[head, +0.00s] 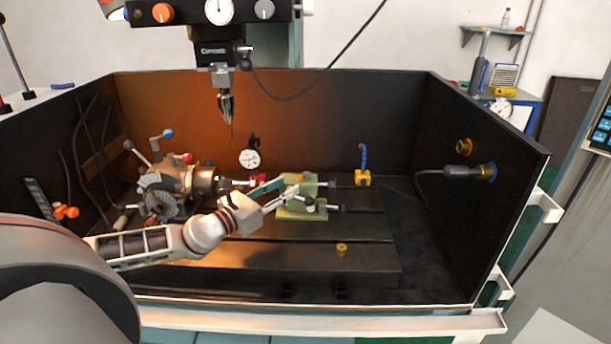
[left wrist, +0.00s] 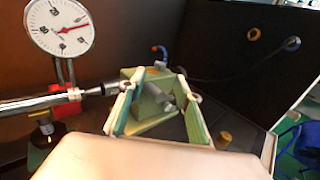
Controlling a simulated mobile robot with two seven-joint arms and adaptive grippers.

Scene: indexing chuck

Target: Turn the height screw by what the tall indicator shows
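The dial indicator (head: 250,158) stands upright behind the bar at the chuck. In the left wrist view its white dial (left wrist: 60,27) has a red needle pointing right and slightly up; the markings are too small to read surely. The green tailstock (head: 308,187) stands on the table to the right of the chuck (head: 165,190). My left gripper (head: 297,191) is at the tailstock. In the left wrist view its fingers (left wrist: 159,80) are apart, with the green block and a grey rod or screw (left wrist: 164,92) seen between them. I cannot tell whether they touch it. My right gripper is out of view.
A spindle with a pointed tool (head: 226,105) hangs above the table. A yellow block with a blue hose (head: 362,178) stands right of the tailstock. A small brass piece (head: 342,249) lies on the front table. Dark walls (head: 390,120) enclose the table. The table's right front is mostly clear.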

